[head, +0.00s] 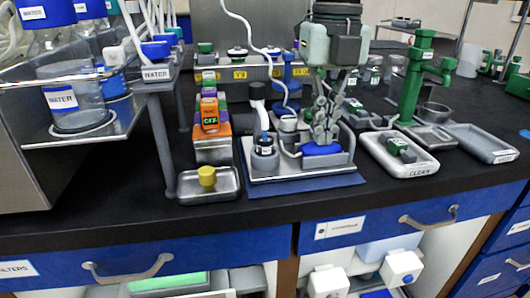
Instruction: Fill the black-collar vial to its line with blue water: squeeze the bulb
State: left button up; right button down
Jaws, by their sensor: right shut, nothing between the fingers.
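My right gripper (321,138) comes down from the top of the head view, over the tray on the blue mat. Its fingers are together and point down, with nothing seen between them. The tips are just above or touching a blue pad-like piece (322,149), probably the bulb, in a grey holder; I cannot tell which. A small vial with a dark collar (264,148) stands to the left on the same tray, with a white tube reaching down to it. Its fill line and water level are too small to read. My left gripper is not in view.
The pale tray (305,184) sits on a blue mat. A white tray marked CLEAN (420,168) and a green stand (411,90) are right. WATER bottles (75,98) stand far left.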

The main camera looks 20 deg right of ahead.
jog(key=shift+f, duration=0.25)
jog(key=shift+r+p, duration=0.95)
jog(key=shift+r, duration=0.8)
jog(key=shift+f, duration=0.15)
jog(key=shift+f+b, duration=0.85)
jog(key=shift+b, duration=0.05)
jog(key=shift+f, duration=0.2)
jog(key=shift+f+b, duration=0.5)
jog(key=shift+b, duration=0.2)
jog(key=shift+r+p, duration=1.1)
jog(key=shift+r, duration=0.55)
